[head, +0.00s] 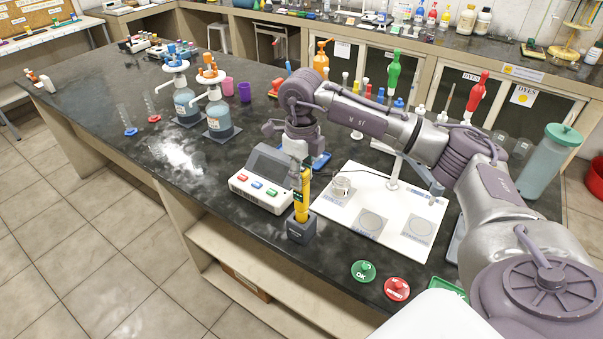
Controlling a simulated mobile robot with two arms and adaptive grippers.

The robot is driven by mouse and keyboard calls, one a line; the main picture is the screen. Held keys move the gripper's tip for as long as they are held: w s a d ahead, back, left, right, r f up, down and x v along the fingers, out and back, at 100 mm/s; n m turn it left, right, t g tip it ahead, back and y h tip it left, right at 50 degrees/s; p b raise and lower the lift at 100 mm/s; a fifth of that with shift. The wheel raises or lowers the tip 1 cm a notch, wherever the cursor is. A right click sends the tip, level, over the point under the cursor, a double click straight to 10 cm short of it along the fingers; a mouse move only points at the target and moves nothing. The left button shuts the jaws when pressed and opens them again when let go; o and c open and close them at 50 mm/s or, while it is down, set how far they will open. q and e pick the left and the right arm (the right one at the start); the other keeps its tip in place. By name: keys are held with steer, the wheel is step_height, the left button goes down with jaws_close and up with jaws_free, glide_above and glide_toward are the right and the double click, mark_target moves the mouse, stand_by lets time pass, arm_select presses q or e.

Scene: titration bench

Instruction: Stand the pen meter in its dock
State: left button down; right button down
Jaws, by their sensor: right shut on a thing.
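The yellow pen meter (304,205) is upright near the front edge of the bench. Its lower end meets the top of the small dark grey dock (300,230); I cannot tell how deep it sits or whether it is fully seated. My right gripper (301,180) comes down from above and is shut on the upper part of the pen meter. The gripper's fingers and wrist hide part of the pen's top. My left gripper is not in view.
A white meter box (261,191) with coloured buttons stands just left of the dock. A white board (385,238) with marked circles and a small beaker (342,187) lies to the right. Green (363,271) and red (397,289) knobbed discs are in front. Bottles (217,112) stand farther back left.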

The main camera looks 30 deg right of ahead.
mark_target(302, 193)
steer(key=shift+f+b, duration=2.25)
steer(key=shift+f, duration=0.85)
steer(key=shift+c, duration=1.3)
jaws_free()
steer(key=shift+r+p, duration=1.95)
steer(key=shift+r, duration=1.15)
